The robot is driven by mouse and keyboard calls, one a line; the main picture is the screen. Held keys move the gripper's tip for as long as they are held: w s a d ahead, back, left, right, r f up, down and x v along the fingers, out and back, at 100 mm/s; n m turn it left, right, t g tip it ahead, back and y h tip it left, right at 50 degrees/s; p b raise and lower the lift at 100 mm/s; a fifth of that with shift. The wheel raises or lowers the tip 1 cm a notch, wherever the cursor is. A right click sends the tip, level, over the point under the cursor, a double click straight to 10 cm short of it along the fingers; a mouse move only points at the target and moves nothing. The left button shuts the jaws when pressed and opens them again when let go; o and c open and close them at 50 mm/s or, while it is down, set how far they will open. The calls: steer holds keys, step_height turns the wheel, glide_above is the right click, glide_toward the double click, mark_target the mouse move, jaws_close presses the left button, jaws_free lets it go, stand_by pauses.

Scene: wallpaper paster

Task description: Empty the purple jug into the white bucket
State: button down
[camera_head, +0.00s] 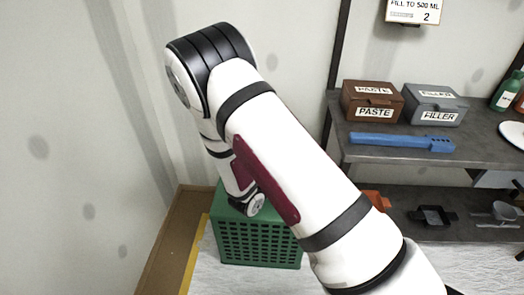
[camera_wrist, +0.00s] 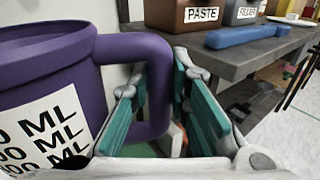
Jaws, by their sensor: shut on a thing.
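The purple jug (camera_wrist: 45,65) fills the left of the wrist view, with a white label of ML markings on its side. Its handle (camera_wrist: 135,46) reaches right and passes down between the two teal-padded fingers of my gripper (camera_wrist: 165,85). My gripper is shut on this handle. The jug looks about upright; its contents cannot be seen. In the head view my arm hides the jug and the gripper. The white bucket cannot be made out in either view.
A green slotted crate (camera_head: 262,246) stands on the floor below my arm. At right, a grey bench (camera_head: 380,150) holds a brown PASTE box (camera_head: 371,104), a grey FILLER box (camera_head: 436,107) and a blue tool (camera_head: 400,142). Its lower shelf holds trays. A wall is at left.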

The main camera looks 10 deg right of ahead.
steer(key=w+d+r+p, duration=0.2)
steer(key=d+r+p, duration=0.1)
steer(key=d+p, duration=0.4)
steer(key=w+d+r+n+t+y+p, duration=0.1)
steer(key=w+d+r+p, duration=0.1)
steer(key=d+p, duration=0.4)
steer(key=shift+w+d+r+p, duration=0.25)
steer(key=shift+d+r+p, duration=0.25)
steer(key=shift+d, duration=0.3)
